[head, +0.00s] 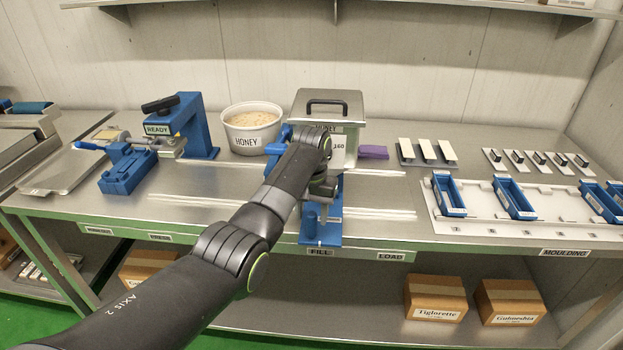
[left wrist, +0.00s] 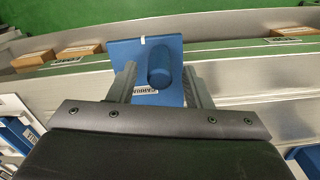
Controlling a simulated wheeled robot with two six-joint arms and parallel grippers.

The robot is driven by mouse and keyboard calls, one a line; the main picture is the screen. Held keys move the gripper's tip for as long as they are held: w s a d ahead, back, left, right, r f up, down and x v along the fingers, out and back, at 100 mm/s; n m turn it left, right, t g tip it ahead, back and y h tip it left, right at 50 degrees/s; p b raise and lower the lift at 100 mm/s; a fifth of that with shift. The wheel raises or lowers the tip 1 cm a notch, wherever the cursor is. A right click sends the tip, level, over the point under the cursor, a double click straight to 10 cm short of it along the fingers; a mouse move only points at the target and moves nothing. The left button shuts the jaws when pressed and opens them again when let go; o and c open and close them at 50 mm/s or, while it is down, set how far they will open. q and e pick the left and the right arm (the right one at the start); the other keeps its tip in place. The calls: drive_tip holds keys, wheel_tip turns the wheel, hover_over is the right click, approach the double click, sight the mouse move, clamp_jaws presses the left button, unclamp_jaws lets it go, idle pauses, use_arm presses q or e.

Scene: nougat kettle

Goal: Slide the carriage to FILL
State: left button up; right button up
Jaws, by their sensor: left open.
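The carriage is a blue plate (head: 320,238) with a round blue knob, on the bench's pale rails (head: 375,214). Its front edge stands just above the FILL label (head: 319,252), left of the LOAD label (head: 390,256). My left gripper (head: 322,208) is over the carriage and hides much of it. In the left wrist view the open fingers (left wrist: 160,85) stand on either side of the blue knob (left wrist: 159,64), with gaps visible. The carriage plate (left wrist: 125,52) carries a small white mark at its edge. My right gripper is not seen.
Behind my arm stand a grey machine (head: 325,104) with a black handle and a HONEY tub (head: 252,127). A blue press labelled READY (head: 197,128) is at left. White moulding trays (head: 470,226) with blue moulds lie at right. The rails beside the carriage look clear.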

use_arm(q)
wheel_tip(320, 180, up, 8)
drive_tip(key=shift+r+b, duration=0.2)
drive_tip(key=shift+b, duration=0.5)
wheel_tip(320, 180, up, 4)
drive_tip(key=shift+f+p, duration=0.1)
drive_tip(key=shift+p, duration=0.45)
